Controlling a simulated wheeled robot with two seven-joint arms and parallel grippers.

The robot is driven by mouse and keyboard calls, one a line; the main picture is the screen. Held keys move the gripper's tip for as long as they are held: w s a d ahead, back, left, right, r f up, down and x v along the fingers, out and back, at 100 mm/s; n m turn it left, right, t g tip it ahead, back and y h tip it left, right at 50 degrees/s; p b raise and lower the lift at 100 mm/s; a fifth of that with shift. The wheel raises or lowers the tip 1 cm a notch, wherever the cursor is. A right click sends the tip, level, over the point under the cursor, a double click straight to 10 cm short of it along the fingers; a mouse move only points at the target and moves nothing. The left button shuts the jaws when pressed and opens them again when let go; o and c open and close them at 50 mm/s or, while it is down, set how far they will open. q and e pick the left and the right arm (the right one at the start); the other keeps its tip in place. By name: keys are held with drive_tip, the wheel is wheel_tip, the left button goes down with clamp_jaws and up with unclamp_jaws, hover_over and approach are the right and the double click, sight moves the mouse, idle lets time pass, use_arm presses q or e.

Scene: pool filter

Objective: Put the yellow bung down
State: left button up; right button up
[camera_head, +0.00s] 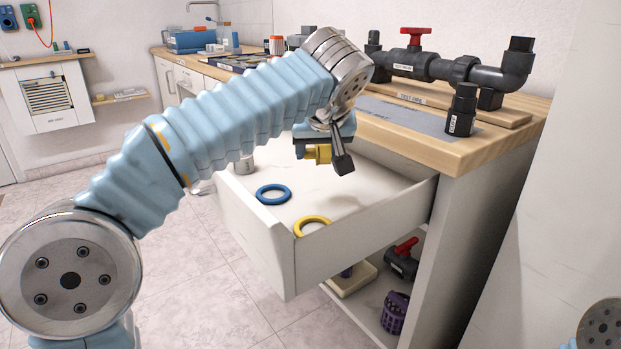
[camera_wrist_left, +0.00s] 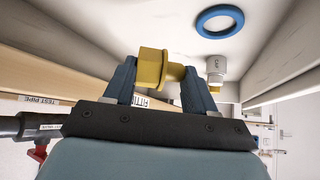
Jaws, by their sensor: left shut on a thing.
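My left gripper (camera_head: 328,150) is shut on the yellow bung (camera_head: 317,153) and holds it over the open white drawer (camera_head: 262,241). In the left wrist view the bung (camera_wrist_left: 155,70) sits sideways between the two blue fingers (camera_wrist_left: 157,88), with its wide end to the left. The drawer floor shows beyond it. In the head view the arm and gripper hide part of the bung and the back of the drawer. I cannot tell how far above the drawer floor the bung is. My right gripper is not in view.
In the drawer lie a blue ring (camera_head: 273,194), a yellow ring (camera_head: 312,224) and a small white fitting (camera_head: 244,165). The wooden worktop (camera_head: 440,151) holds the test pipe (camera_head: 440,66) and a black fitting (camera_head: 461,110). A purple basket (camera_head: 394,312) stands on the shelf below.

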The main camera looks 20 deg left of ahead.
sight(318, 149)
use_arm(q)
drive_tip(key=x, duration=0.5)
drive_tip(key=shift+s+a+f+b, duration=0.1)
drive_tip(key=shift+s+a+b, duration=0.1)
drive_tip(key=shift+s+b, duration=0.1)
drive_tip(key=shift+w+a+f+b, duration=0.15)
drive_tip(key=shift+f+b, duration=0.15)
drive_tip(key=shift+f, duration=0.6)
drive_tip(key=shift+w+f+b, duration=0.15)
drive_tip(key=shift+f+b, duration=0.1)
drive_tip(key=shift+f, duration=0.65)
drive_tip(key=shift+f, duration=0.1)
drive_tip(key=o, duration=0.7)
drive_tip(key=shift+f, duration=0.15)
drive_tip(key=shift+c, duration=0.2)
drive_tip(key=o, duration=0.5)
drive_tip(key=shift+c, duration=0.2)
drive_tip(key=shift+r, duration=0.45)
drive_tip(key=p+v, duration=0.2)
drive_tip(key=v, duration=0.9)
drive_tip(key=shift+s+r, duration=0.15)
drive_tip(key=shift+s, duration=0.15)
